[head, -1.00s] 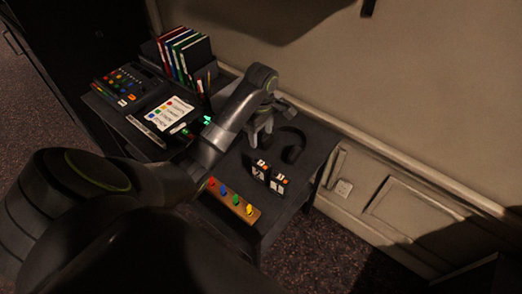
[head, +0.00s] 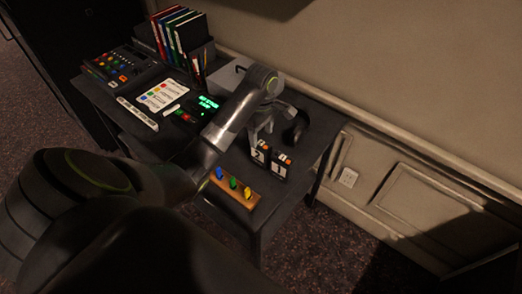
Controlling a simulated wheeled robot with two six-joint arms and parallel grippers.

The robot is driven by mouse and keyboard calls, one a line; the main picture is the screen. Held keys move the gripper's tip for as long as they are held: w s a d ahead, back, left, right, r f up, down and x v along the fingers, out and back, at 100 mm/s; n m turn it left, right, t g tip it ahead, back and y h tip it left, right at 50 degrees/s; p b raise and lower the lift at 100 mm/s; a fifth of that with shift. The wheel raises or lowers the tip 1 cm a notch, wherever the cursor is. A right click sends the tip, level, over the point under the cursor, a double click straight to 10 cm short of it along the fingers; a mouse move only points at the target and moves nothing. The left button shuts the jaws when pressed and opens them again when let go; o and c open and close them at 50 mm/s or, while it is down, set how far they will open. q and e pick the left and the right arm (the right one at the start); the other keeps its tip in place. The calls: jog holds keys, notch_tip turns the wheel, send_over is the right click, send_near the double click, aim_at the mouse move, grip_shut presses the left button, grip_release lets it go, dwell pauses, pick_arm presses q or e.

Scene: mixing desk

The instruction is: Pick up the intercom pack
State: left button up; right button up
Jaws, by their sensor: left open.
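Two small upright black packs with white number labels and orange marks stand side by side on the dark desk, a left one (head: 260,154) and a right one (head: 281,166). They look like intercom packs; I cannot tell which is meant. My left gripper (head: 260,132) is open, fingers pointing down, just behind the left pack in the picture. It appears empty and I cannot see it touching either pack. A black headset (head: 297,127) lies right of the gripper, partly hidden by it. My right gripper is not in view.
A wooden strip (head: 236,191) with coloured knobs lies at the desk's front edge. Binders (head: 180,35), a mixing panel (head: 118,68), a colour-coded card (head: 162,95) and a unit with a green display (head: 207,102) fill the left. The wall runs behind the desk.

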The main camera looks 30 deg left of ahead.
aim_at(261, 143)
pick_arm(q)
notch_tip(261, 143, down, 2)
jog(key=shift+b, duration=0.65)
jog(key=shift+f, duration=1.85)
jog(key=shift+c, duration=0.2)
grip_shut()
